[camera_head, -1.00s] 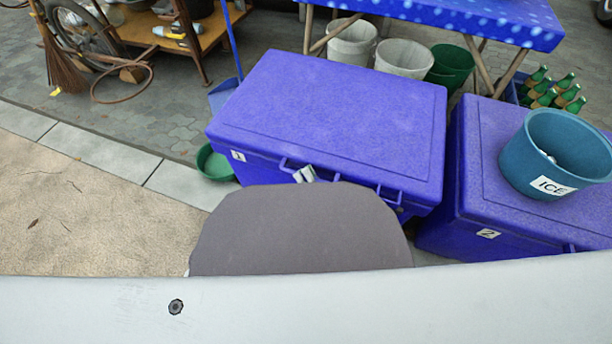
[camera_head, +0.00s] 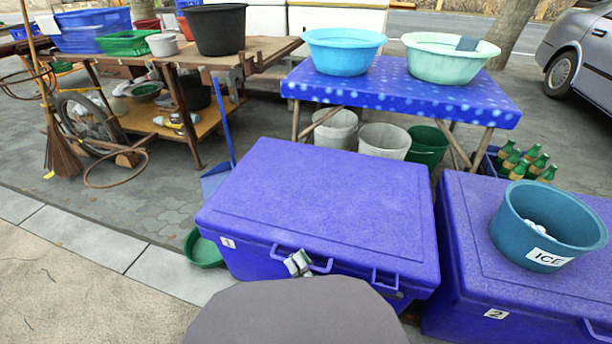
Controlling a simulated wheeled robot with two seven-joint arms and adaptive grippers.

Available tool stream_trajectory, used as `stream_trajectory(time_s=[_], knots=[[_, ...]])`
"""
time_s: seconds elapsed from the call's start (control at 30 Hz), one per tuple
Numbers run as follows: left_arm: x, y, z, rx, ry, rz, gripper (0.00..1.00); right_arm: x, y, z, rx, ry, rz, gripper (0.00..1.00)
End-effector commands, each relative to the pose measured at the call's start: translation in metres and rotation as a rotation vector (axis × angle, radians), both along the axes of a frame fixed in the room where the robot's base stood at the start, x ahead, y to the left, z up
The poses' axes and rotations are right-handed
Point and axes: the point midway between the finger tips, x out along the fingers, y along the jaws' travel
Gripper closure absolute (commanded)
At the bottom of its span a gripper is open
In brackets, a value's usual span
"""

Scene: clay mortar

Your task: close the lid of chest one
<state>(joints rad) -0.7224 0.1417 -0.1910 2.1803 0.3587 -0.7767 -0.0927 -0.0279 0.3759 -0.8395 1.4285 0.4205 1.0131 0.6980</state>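Chest one (camera_head: 320,200) is a blue-purple cooler with a "1" label at its front left corner. Its lid lies flat over the top; I cannot tell whether a thin gap remains under the front edge. My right gripper (camera_head: 298,263) is a small grey shape at the chest's front, beside the left front handle (camera_head: 325,267). Whether it touches the handle or the lid is unclear, and its fingers are too small to read. My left gripper is not in view. A large grey part of my own body hides the ground in front of the chest.
Chest two (camera_head: 470,270) stands close on the right, with a blue ICE tub (camera_head: 520,235) on its lid. A blue dotted table (camera_head: 400,98) with two basins stands behind. A green bowl (camera_head: 202,250) lies left of chest one. Paving at left is open.

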Motion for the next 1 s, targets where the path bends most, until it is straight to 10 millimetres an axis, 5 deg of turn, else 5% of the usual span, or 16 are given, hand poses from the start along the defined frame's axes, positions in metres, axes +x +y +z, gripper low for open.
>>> stream_trajectory(time_s=[1.0], knots=[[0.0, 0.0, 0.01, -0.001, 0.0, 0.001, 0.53, 0.016, -0.005, 0.109, 0.041, 0.072, -0.005, 0.74]])
